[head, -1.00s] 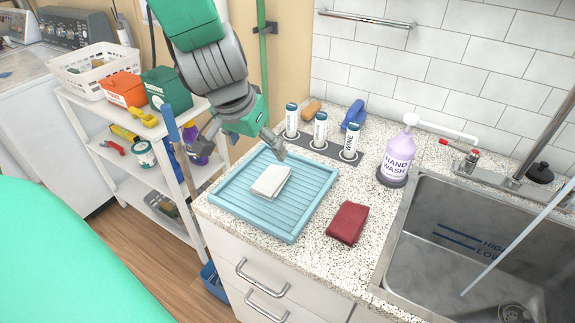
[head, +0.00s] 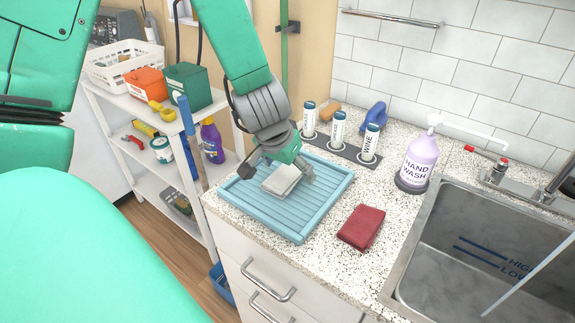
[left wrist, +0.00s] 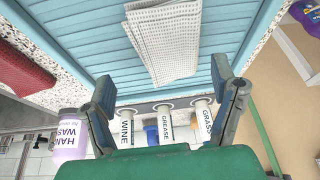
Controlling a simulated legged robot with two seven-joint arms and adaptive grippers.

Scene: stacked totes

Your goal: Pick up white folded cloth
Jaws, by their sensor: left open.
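The white folded cloth (head: 281,181) lies on the blue ribbed tray (head: 312,217) on the speckled counter. It also shows in the left wrist view (left wrist: 165,42), with a waffle texture. My left gripper (head: 277,172) is open and reaches down over the tray from the back. Its fingers spread to either side of the cloth's near end in the left wrist view (left wrist: 163,82), with nothing between the tips. I cannot tell whether a finger touches the cloth or tray. My right gripper is not in view.
A dark red cloth (head: 361,227) lies right of the tray. Several labelled bottles (head: 339,128) stand in a rack behind it. A hand wash bottle (head: 419,158) stands by the steel sink (head: 470,225). A shelf cart (head: 150,180) is at the left.

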